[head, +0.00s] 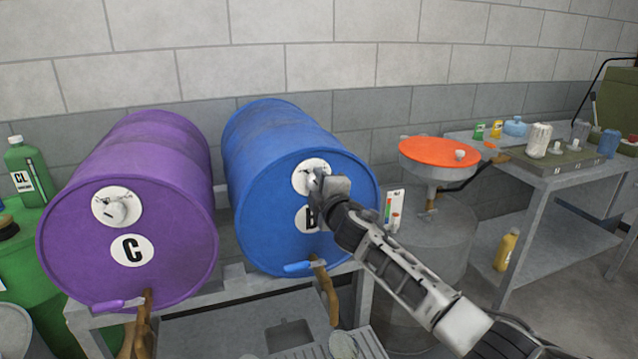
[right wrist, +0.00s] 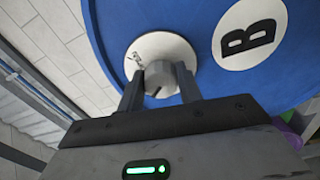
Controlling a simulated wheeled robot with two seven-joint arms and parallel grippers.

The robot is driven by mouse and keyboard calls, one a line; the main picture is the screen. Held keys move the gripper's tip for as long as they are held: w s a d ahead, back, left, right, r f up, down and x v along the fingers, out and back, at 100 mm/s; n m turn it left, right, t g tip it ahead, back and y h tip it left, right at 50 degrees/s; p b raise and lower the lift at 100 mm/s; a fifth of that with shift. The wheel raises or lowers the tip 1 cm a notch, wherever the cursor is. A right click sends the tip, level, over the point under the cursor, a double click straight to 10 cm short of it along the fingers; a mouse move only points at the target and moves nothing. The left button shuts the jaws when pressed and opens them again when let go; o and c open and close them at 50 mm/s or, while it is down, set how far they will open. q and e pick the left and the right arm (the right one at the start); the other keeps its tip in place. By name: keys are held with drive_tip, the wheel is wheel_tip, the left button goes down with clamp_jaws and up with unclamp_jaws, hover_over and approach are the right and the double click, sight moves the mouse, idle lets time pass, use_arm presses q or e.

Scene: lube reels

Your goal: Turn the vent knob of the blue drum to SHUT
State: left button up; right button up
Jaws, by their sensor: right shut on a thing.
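The blue drum (head: 262,220) lies on its side on a rack, marked B, with its round end facing me. Its vent knob (right wrist: 162,79) is a grey knob on a white round dial plate (right wrist: 150,50) with small dark markings I cannot read. My right gripper (right wrist: 160,88) is shut on the knob, one finger on each side. In the head view my right gripper (head: 322,186) covers most of the knob and part of the B label. A dark line shows on the knob's face in the right wrist view. My left gripper is not in view.
A purple drum (head: 90,235) marked C lies to the left with its own vent knob (head: 118,210). Below the blue drum's face is a tap with a blue handle (head: 298,267). An orange-topped funnel stand (head: 440,150) and a side bench (head: 545,190) stand to the right.

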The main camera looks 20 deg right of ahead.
drive_tip(key=shift+n, duration=0.9)
drive_tip(key=o, duration=1)
drive_tip(key=shift+s, duration=0.1)
drive_tip(key=s+b, duration=0.1)
drive_tip(key=s, duration=1.4)
drive_tip(key=shift+s+d, duration=0.25)
drive_tip(key=shift+s, duration=0.15)
